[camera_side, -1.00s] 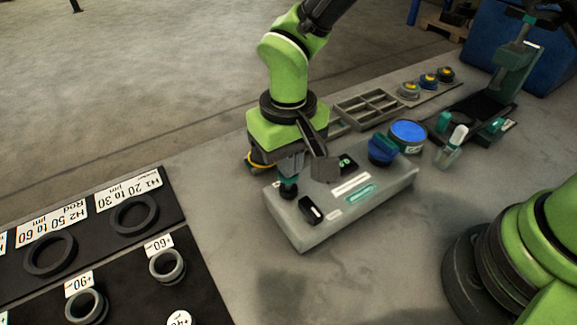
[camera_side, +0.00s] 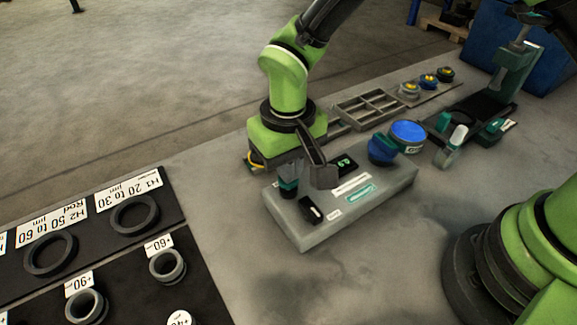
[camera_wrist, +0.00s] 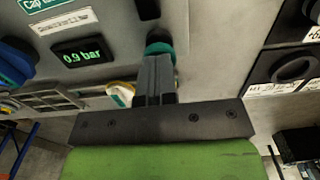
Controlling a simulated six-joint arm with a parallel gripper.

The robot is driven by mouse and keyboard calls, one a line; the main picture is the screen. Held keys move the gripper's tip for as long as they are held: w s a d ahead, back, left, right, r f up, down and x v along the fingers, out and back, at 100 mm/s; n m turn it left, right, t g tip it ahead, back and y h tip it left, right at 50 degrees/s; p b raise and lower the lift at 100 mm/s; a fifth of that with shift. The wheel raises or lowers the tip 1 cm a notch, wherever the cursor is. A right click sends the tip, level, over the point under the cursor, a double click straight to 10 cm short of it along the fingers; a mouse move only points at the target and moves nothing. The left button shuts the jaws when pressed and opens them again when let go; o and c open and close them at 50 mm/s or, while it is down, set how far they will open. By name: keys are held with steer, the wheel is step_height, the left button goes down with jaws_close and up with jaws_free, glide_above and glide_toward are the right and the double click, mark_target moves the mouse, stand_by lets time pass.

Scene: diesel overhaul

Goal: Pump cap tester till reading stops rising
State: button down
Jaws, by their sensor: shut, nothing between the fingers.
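The cap tester is a grey box (camera_side: 325,225) on the bench. A blue cap (camera_side: 382,150) sits on its right end. Its lit display (camera_side: 347,165) reads 0.9 bar in the wrist view (camera_wrist: 83,54). The pump plunger (camera_side: 289,191), dark with a teal top, stands at the box's left end; its teal part also shows in the wrist view (camera_wrist: 159,48). My gripper (camera_wrist: 156,62) is shut and empty, its fingertips at the plunger top. The wrist body partly hides the fingers in the side view, and I cannot tell whether they press on the plunger.
A blue round tin (camera_side: 408,134) stands behind the tester, with a teal press stand (camera_side: 512,80) further right. An empty divided tray (camera_side: 368,108) and several caps lie at the back. Black boards with rings (camera_side: 134,214) lie at the left.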

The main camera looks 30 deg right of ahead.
steer(key=shift+r, duration=1.75)
steer(key=shift+r, duration=2.55)
step_height(320, 180, up, 4)
steer(key=shift+f, duration=0.1)
